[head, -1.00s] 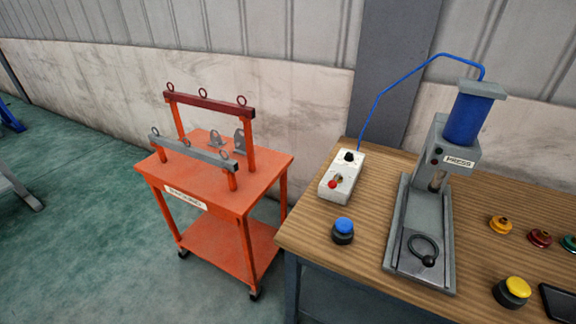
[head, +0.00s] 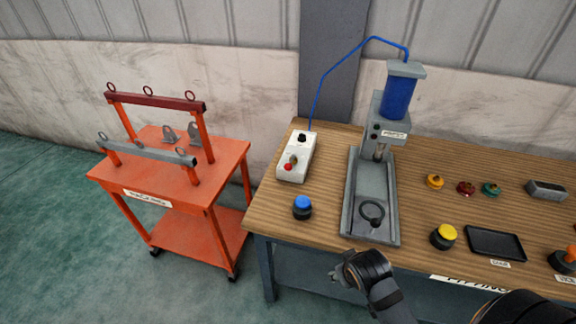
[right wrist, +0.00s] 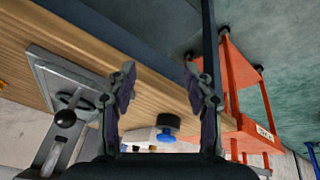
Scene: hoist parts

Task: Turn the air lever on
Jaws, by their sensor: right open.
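The air lever (head: 290,166) is a small lever with a red knob on a white box (head: 305,158) at the left end of the wooden bench. The box has a black knob at its far end and a blue hose running up from it. My right gripper (head: 344,270) is in front of the bench's front edge, well short of the box and apart from it. In the right wrist view the right gripper (right wrist: 160,70) has its two fingers spread with nothing between them. My left gripper is not in view.
A blue button (head: 303,205) stands on the bench between the gripper and the box. The grey press (head: 370,185) stands right of the box. A yellow button (head: 443,236) and black tray (head: 495,243) lie further right. An orange cart (head: 165,200) stands left.

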